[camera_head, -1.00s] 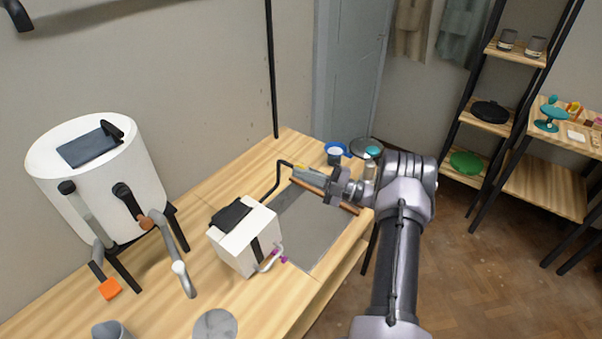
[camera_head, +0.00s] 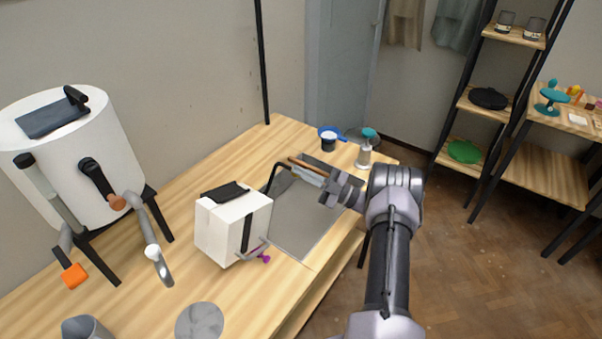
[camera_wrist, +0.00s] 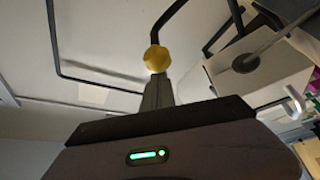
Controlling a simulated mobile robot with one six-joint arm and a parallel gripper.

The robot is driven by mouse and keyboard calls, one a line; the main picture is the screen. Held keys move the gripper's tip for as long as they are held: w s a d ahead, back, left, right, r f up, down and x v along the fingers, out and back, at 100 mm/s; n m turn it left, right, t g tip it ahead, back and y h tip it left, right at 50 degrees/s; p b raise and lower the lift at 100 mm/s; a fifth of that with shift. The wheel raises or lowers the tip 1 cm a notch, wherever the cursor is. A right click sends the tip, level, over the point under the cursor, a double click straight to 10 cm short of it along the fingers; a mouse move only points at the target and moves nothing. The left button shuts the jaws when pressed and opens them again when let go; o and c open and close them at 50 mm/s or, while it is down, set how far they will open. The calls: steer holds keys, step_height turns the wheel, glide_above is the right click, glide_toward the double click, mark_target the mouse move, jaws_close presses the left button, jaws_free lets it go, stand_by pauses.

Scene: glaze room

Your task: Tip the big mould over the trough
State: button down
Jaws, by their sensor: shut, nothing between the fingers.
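The big mould (camera_head: 222,233) is a white block with a black strap, standing upright on the bench left of the trough in the head view. A dark pad lies on its top, and a pale handle with a purple knob is low on its right side. The trough (camera_head: 305,220) is a grey, flat rectangular area set in the bench. My gripper (camera_head: 312,174) is above the trough's far part, apart from the mould. My wrist partly hides the trough's right edge.
A black bent bar (camera_head: 276,168) rises at the trough's far left. A white tank (camera_head: 72,155) with pipes stands at left. A blue-rimmed cup (camera_head: 330,139) and a teal-topped bottle (camera_head: 365,150) stand behind the trough. A grey disc (camera_head: 200,321) lies in front. Bench between is clear.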

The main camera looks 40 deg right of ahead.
steer(key=shift+f+b, duration=0.35)
steer(key=shift+f, duration=0.15)
steer(key=shift+s+a+f, duration=0.15)
steer(key=shift+s, duration=0.05)
step_height(320, 180, up, 5)
steer(key=a+p, duration=0.2)
steer(key=p, duration=0.3)
steer(key=a+f+v, duration=0.1)
steer(key=v, duration=1)
steer(key=shift+s, duration=0.2)
steer(key=shift+f, duration=0.1)
